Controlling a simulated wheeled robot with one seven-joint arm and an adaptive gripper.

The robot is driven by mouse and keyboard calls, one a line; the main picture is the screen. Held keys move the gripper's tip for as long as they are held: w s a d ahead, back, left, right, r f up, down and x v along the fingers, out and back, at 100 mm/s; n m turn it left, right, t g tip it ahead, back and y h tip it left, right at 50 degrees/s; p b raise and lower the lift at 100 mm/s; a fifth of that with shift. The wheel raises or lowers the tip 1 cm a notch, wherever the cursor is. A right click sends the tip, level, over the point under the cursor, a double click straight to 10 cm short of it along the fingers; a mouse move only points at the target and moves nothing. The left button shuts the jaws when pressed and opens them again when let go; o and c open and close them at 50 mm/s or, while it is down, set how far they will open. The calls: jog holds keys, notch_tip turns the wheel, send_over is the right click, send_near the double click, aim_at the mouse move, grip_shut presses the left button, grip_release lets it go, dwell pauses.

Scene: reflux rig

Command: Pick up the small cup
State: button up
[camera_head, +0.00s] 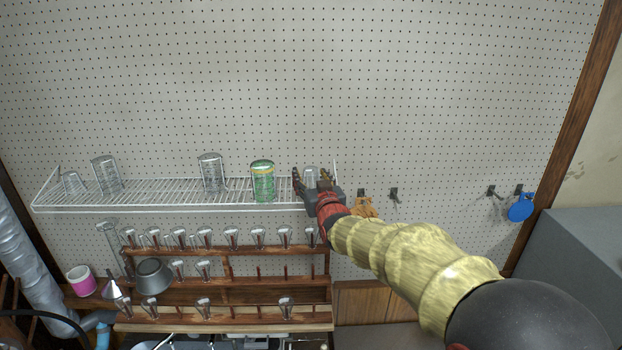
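A small clear cup (311,174) stands near the right end of the white wire shelf (140,207). My gripper (312,179) is at that end of the shelf, with one finger on each side of this cup. The fingers look spread, with slight gaps to the cup. The cup's lower part is hidden behind my gripper.
A green jar (263,181) stands just left of my gripper. Taller clear glasses (211,172) (106,175) are farther left. A wooden rack (240,252) with upturned glassware is below the shelf. The pegboard (330,80) is close behind.

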jog(key=c, duration=0.5)
jog(key=shift+c, duration=0.2)
jog(key=shift+r, duration=0.1)
